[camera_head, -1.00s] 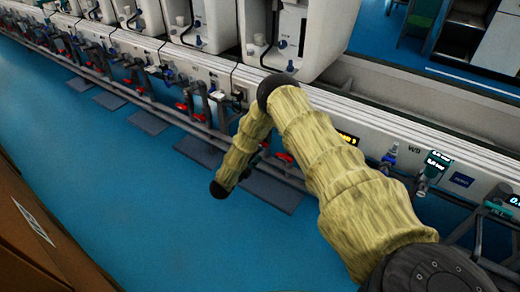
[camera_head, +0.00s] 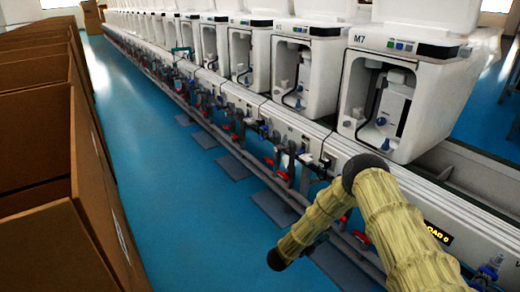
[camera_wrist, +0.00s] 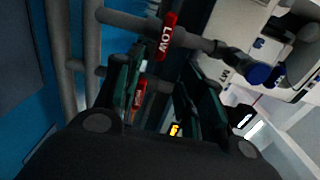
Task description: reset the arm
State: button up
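My arm, in a yellowish ribbed sleeve with dark joints, shows at the lower right of the head view. It is bent, with its forearm (camera_head: 312,222) slanting down to the left in front of the test line. My gripper (camera_wrist: 163,88) shows in the wrist view as two dark green fingers standing apart, with no object held between them. A red handle marked LOW (camera_wrist: 167,37) and grey pipes lie beyond the fingertips. In the head view the gripper is mostly hidden by the forearm.
A long row of white toilet testers (camera_head: 412,95) stands on the test line at the right, with pipes, blue fittings and red handles along its front. Open cardboard boxes (camera_head: 40,190) line the left. The blue floor (camera_head: 170,190) between them is clear.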

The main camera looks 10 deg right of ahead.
jog(key=s+a+f+n+t+y, duration=0.1)
jog(key=s+a+f+n+y, duration=0.6)
jog(key=s+n, duration=0.25)
jog(key=s+a+f+n+y, duration=0.4)
jog(key=s+a+n+y, duration=0.2)
jog(key=s+a+n, duration=0.3)
jog(key=s+a+r+n+g+y, duration=0.15)
jog(key=s+n+g, duration=0.35)
jog(key=s, duration=0.9)
jog(key=s+a+r+n+g+y, duration=0.1)
jog(key=s+r+n+g+y, duration=0.15)
jog(key=s+n, duration=0.8)
jog(key=s+r+m+p, duration=0.2)
jog(key=s+r+p, duration=0.1)
jog(key=r+p, duration=2.9)
jog(key=shift+d+r+m+p, duration=0.25)
jog(key=shift+r+m+p, duration=0.1)
jog(key=shift+r+m, duration=0.05)
jog(key=shift+s+g, duration=0.15)
jog(key=shift+g, duration=0.1)
